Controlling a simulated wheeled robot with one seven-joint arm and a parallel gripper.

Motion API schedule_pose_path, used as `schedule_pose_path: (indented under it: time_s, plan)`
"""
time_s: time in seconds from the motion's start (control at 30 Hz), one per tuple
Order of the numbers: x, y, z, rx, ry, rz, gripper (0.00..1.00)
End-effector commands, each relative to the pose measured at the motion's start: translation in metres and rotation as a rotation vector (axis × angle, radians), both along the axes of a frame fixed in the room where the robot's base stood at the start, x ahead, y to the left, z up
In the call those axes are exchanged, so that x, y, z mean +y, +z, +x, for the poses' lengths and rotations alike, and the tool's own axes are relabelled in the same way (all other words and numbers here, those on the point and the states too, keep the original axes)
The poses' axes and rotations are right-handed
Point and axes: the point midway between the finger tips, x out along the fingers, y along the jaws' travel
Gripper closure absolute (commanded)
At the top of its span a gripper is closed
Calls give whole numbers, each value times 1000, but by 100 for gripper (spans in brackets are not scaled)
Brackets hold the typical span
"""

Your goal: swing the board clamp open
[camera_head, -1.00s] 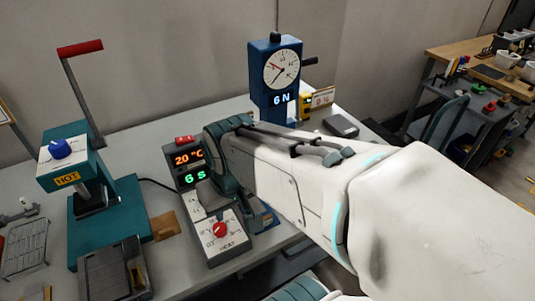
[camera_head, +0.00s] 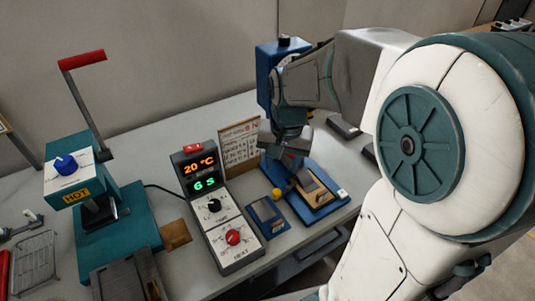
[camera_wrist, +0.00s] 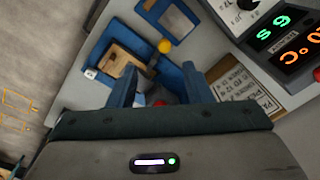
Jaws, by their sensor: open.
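A blue fixture (camera_head: 325,203) stands at the table's right front, below the blue dial stand (camera_head: 266,75). A tan wooden board (camera_head: 312,186) lies on it, and a yellow ball knob (camera_head: 277,192) shows at its left edge. In the wrist view the fixture, board (camera_wrist: 122,66) and yellow knob (camera_wrist: 165,46) lie ahead of my gripper (camera_wrist: 161,80). My gripper (camera_head: 287,148) is open above and behind the board in the head view. A red tip (camera_wrist: 158,103) shows between the fingers; I cannot tell whether they touch it. The clamp's hinge is not clearly visible.
A control box (camera_head: 218,220) with lit displays stands left of the fixture, with a small blue-grey block (camera_head: 268,215) between them. A printed card (camera_head: 240,145) stands behind. A teal press (camera_head: 115,215) with a red handle is at left. My arm fills the right side.

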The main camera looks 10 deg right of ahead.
Motion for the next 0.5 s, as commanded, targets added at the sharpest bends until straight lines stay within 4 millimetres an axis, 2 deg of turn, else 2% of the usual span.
schedule_pose_path:
  time_s: [0.1, 0.2, 0.37, 0.5]
  plan:
    - [0, -3, 21, 41, -84, -8, 55]
    - [0, -7, 31, 58, -127, -14, 55]
    - [0, -15, 37, 67, -155, -19, 55]
    - [0, -34, 36, 71, -155, -19, 55]
